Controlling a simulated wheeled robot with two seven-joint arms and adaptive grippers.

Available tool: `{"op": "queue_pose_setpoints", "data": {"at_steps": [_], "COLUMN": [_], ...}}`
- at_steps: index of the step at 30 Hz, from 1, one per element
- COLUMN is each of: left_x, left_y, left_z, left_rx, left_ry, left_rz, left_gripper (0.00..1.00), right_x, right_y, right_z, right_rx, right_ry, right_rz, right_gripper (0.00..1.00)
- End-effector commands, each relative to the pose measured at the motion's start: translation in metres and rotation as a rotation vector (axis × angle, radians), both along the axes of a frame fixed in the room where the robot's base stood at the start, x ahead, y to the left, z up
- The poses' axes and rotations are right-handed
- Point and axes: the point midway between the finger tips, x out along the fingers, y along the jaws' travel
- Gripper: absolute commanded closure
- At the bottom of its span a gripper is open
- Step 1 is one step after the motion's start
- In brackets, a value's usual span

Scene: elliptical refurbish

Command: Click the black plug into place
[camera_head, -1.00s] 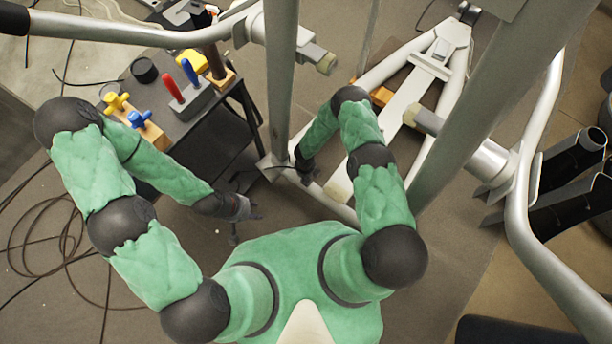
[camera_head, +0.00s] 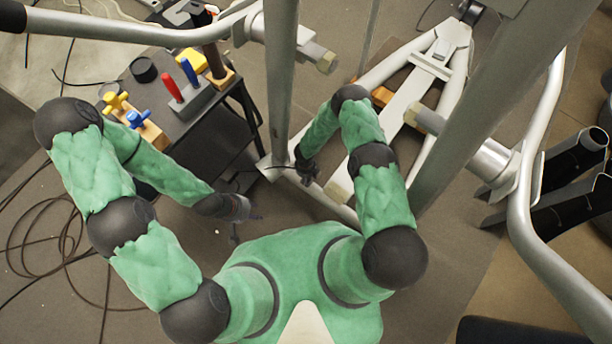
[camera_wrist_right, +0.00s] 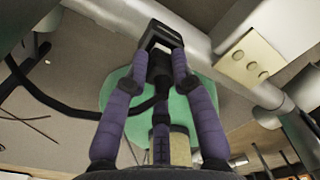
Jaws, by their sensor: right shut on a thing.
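The black plug (camera_wrist_right: 161,72) is in the right wrist view, between the fingertips of my right gripper (camera_wrist_right: 160,62), which is shut on it. A black cable (camera_wrist_right: 75,112) runs from the plug's area to the left. A black rectangular bracket-like piece (camera_wrist_right: 160,30) lies just beyond the plug, against a silver tube; I cannot tell whether the plug touches it. In the head view, my right gripper (camera_head: 308,172) is low beside the base of the upright post. It hides the plug there. My left gripper (camera_head: 246,222) is open and empty, away from the frame.
A silver upright post (camera_head: 281,80) and a white floor rail (camera_head: 415,90) stand close to my right arm. A thick slanted post (camera_head: 500,90) is on the right. A black cart (camera_head: 190,125) with coloured-handled tools is at left. Loose cables (camera_head: 60,235) lie on the floor.

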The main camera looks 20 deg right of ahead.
Motion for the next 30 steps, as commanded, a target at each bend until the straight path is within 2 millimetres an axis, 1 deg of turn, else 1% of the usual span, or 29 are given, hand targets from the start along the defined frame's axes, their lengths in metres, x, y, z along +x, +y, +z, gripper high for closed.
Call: {"op": "queue_pose_setpoints", "data": {"at_steps": [11,30], "left_x": [0.0000,0.0000], "left_y": [0.0000,0.0000], "left_z": [-0.0006,-0.0072], "left_rx": [0.000,0.000], "left_ry": [0.000,0.000], "left_rz": [0.000,0.000], "left_gripper": [0.60,0.60], "right_x": [0.0000,0.0003], "right_y": [0.0000,0.0000], "right_z": [-0.0005,-0.0057], "right_rx": [0.000,0.000], "right_ry": [0.000,0.000], "right_rz": [0.000,0.000], "right_gripper": [1.00,1.00]}}
